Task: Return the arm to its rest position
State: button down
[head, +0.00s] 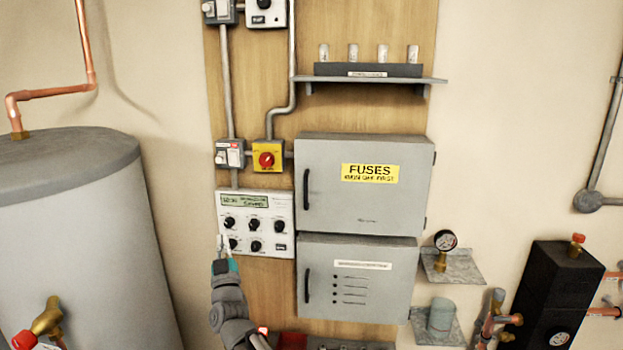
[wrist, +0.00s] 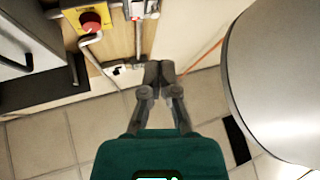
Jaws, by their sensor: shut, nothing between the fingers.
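My gripper (head: 221,243) is raised in front of the lower left of the white control panel (head: 279,205) in the head view, its fingertips near the panel's left-hand knobs. I cannot tell whether it touches the panel. In the wrist view my gripper (wrist: 158,68) shows its two fingers together, with nothing between them. My arm reaches up from the bottom of the head view, below the panel and left of the lower grey cabinet.
A grey tank (head: 70,240) stands left of my arm. The fuse cabinet (head: 330,215) and the lower cabinet (head: 385,305) are to its right. A yellow box with a red knob (head: 267,157) sits above the panel. The wrist view also shows the tank (wrist: 285,75) and tiled floor (wrist: 40,145).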

jog(key=d+f+g+h, duration=0.2)
jog(key=d+f+g, duration=1.1)
jog(key=d+f, duration=0.7)
jog(key=s+d+f+m+g+h, duration=0.2)
jog(key=s+d+f+m+g, duration=0.1)
jog(key=s+d, duration=0.5)
jog(key=s+d+f+m+g+h, duration=0.2)
jog(key=s+d+f+g, duration=0.4)
jog(key=s+d, duration=0.3)
jog(key=d+g, duration=0.1)
jog(key=d, duration=0.1)
jog(key=shift+d+m+g+b, duration=0.3)
jog(key=shift+m+b, duration=0.05)
jog(key=shift+m, duration=0.05)
